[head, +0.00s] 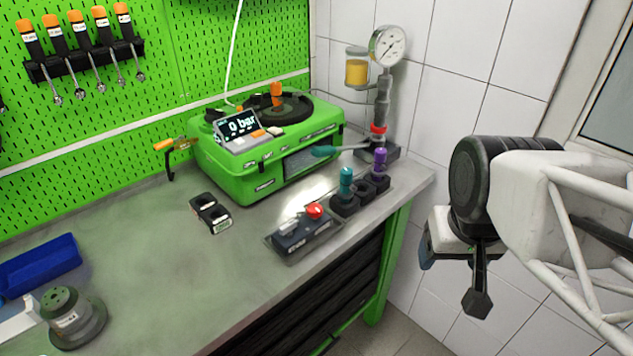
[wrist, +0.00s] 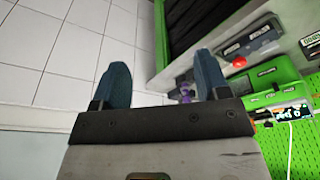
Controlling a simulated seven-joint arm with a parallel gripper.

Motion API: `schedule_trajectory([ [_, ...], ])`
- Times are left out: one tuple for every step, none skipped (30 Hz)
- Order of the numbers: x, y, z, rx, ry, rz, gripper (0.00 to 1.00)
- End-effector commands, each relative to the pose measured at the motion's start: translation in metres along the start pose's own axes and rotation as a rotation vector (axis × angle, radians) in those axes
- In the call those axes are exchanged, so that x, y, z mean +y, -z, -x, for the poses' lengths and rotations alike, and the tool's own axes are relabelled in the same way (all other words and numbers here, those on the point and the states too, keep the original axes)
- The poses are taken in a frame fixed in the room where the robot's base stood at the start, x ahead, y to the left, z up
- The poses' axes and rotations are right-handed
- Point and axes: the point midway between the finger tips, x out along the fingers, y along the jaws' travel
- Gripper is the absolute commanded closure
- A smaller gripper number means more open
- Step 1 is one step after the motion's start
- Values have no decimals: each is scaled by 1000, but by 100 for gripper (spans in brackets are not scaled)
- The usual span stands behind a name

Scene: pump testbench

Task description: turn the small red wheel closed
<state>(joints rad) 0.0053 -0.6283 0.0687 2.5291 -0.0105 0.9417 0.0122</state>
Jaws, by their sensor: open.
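A small red ring-like part (head: 378,129) sits low on the grey gauge column at the back right of the bench; it may be the red wheel. A red round knob (head: 314,211) is on a dark box near the bench's front edge; it also shows in the wrist view (wrist: 239,61). My gripper (wrist: 160,75) is open, its two blue fingers wide apart with nothing between them. In the head view my arm's end hangs at the right, beyond the bench edge, apart from both red parts. The ring-like part cannot be made out in the wrist view.
A green pump unit (head: 265,150) with a "0 bar" display stands behind. A teal-handled tool (head: 346,181) and a purple-handled tool (head: 380,160) stand upright in black holders near the column. A pressure gauge (head: 388,46) tops the column.

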Motion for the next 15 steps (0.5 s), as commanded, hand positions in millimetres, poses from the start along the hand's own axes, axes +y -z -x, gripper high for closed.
schedule_trajectory([
  [-1,2,0,-2,1,7,32],
  [-2,4,0,-3,1,12,32],
  [-3,7,0,-5,2,22,32],
  [-4,10,-1,-7,3,31,32],
  [-5,13,-1,-10,4,42,32],
  [-7,17,-2,-14,5,56,32],
  [-8,21,-3,-17,6,68,32],
  [-10,25,-3,-20,8,82,32],
  [-12,31,-4,-25,10,101,32],
  [-15,36,-5,-28,11,116,32],
  [-17,40,-6,-31,13,134,32],
  [-20,47,-7,-37,15,156,32],
  [-23,52,-8,-41,17,173,32],
  [-25,57,-9,-44,18,191,32],
  [-29,64,-11,-49,21,214,32],
])
